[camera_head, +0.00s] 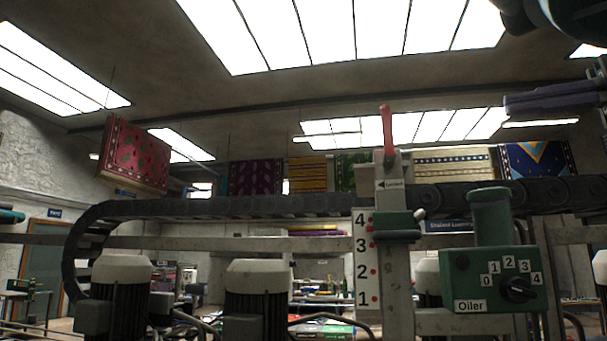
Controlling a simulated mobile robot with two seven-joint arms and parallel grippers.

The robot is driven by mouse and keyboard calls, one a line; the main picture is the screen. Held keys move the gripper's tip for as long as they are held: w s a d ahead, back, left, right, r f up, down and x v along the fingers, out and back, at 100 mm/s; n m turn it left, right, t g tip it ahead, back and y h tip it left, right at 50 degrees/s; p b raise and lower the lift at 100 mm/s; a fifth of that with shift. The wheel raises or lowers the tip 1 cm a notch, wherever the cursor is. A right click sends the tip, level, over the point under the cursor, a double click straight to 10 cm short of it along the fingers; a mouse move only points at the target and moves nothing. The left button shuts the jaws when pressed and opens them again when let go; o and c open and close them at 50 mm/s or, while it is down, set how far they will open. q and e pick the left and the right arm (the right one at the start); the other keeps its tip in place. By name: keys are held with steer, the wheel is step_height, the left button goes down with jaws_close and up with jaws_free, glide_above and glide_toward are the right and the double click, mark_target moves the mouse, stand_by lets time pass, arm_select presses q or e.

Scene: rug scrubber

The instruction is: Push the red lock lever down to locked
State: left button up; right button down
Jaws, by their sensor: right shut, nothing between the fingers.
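The red lock lever (387,127) stands nearly upright on top of a grey post (398,275) right of centre. A small plate with a left-pointing arrow (392,184) sits just below the lever; its word is too small to read surely. My right gripper (509,104) is at the upper right, shut and empty, its fingers pointing left. In the picture it is to the right of the lever and slightly higher, clearly apart from it. My left gripper is not in view.
The post carries a 1 to 4 scale (364,258) and a green clamp (395,225). A green oiler box (490,278) with a dial stands to its right. A dark cable chain (250,207) runs across behind. Motors (256,300) stand lower left.

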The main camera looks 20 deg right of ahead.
steer(key=p, duration=0.7)
glide_toward(387, 137)
steer(key=w+a+r, duration=0.2)
steer(key=w+a, duration=0.2)
steer(key=w, duration=0.1)
steer(key=shift+s, duration=0.15)
steer(key=shift+s+r, duration=0.1)
